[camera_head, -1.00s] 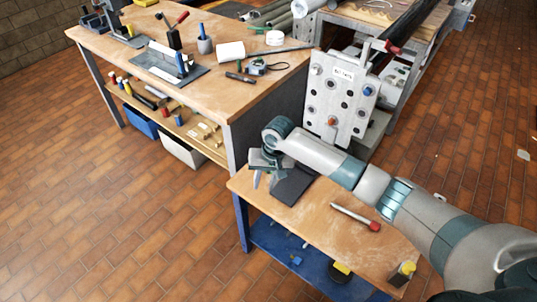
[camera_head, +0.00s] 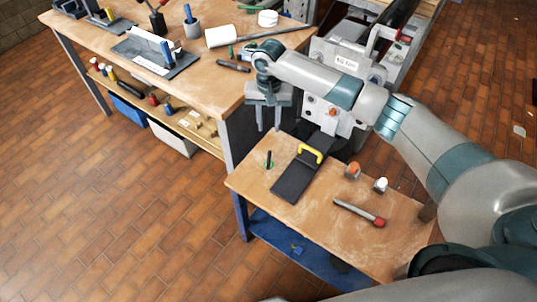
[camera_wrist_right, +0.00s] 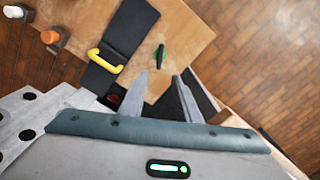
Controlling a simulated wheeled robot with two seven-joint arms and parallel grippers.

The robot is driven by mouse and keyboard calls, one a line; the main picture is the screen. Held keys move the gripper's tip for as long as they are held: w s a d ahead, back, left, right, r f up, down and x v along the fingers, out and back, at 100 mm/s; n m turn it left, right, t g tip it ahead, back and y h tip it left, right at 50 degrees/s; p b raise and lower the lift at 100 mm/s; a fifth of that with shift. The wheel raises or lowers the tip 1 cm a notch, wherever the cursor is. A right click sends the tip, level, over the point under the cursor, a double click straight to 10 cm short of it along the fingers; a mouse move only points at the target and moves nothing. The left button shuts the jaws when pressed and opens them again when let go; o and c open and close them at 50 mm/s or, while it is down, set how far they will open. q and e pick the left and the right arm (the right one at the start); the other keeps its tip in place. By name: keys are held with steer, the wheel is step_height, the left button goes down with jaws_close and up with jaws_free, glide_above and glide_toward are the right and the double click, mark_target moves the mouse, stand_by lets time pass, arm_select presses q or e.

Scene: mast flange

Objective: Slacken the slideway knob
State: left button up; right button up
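A small upright black lever or knob on a green base (camera_head: 268,160) stands on the small wooden table, left of a dark flat slide plate (camera_head: 292,184) with a yellow handle (camera_head: 312,152). I cannot tell for sure that this is the slideway knob. In the right wrist view the black and green knob (camera_wrist_right: 160,57) is beyond the fingertips, and the yellow handle (camera_wrist_right: 106,62) is to its left. My right gripper (camera_head: 269,128) is above the table's back left edge, fingers pointing down, apart and empty. The knob is clear of both fingers. My left gripper is not in view.
On the small table (camera_head: 313,212) are an orange-topped piece (camera_head: 352,170), a white-topped piece (camera_head: 381,185) and a red-ended rod (camera_head: 359,212). A grey holed block (camera_head: 335,60) stands behind. The large workbench (camera_head: 205,75) with tools is at the left.

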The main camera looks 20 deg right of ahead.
mark_target(269, 158)
step_height(269, 158, down, 18)
steer(key=shift+r+p, duration=0.25)
steer(key=shift+p, duration=1)
jaws_close()
